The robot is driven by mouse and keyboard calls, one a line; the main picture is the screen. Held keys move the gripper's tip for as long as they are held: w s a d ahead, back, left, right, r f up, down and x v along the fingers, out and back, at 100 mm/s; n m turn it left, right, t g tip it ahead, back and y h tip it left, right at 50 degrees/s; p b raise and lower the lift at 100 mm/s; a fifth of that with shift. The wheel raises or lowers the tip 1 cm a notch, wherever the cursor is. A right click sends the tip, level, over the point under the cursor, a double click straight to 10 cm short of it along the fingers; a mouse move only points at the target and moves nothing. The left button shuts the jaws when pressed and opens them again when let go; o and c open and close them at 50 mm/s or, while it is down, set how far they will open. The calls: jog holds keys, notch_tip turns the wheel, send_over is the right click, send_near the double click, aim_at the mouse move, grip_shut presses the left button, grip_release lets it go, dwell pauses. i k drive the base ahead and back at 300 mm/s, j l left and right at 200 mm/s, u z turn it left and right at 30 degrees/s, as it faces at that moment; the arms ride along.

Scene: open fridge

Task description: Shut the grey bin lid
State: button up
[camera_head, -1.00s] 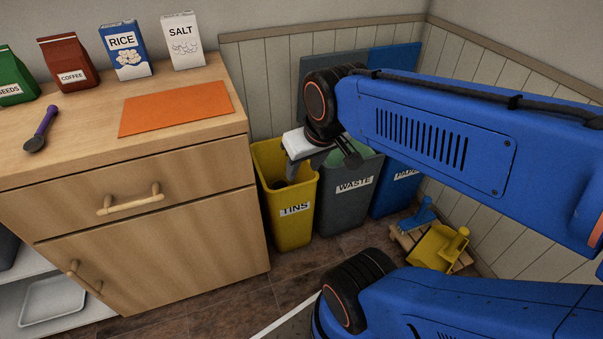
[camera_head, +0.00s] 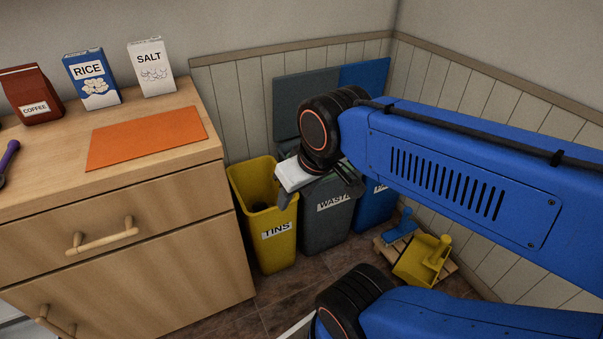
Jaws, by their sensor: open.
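The grey bin (camera_head: 326,217), labelled WASTE, stands between the yellow and blue bins. Its grey lid (camera_head: 291,102) is open, standing upright behind it against the wall panelling. My arm's black wrist joint covers part of the lid and the bin's mouth. My gripper (camera_head: 318,196) is at the front upper part of the grey bin, over or close to its rim. The gripper is open, and I see nothing held in it. Whether it touches the bin cannot be told.
A yellow TINS bin (camera_head: 268,225) stands open at the left. A blue bin (camera_head: 373,205) is at the right, its blue lid (camera_head: 363,86) raised. A wooden cabinet (camera_head: 125,225) borders the left.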

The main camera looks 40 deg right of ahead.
aim_at(302, 102)
jog(key=z, duration=0.9)
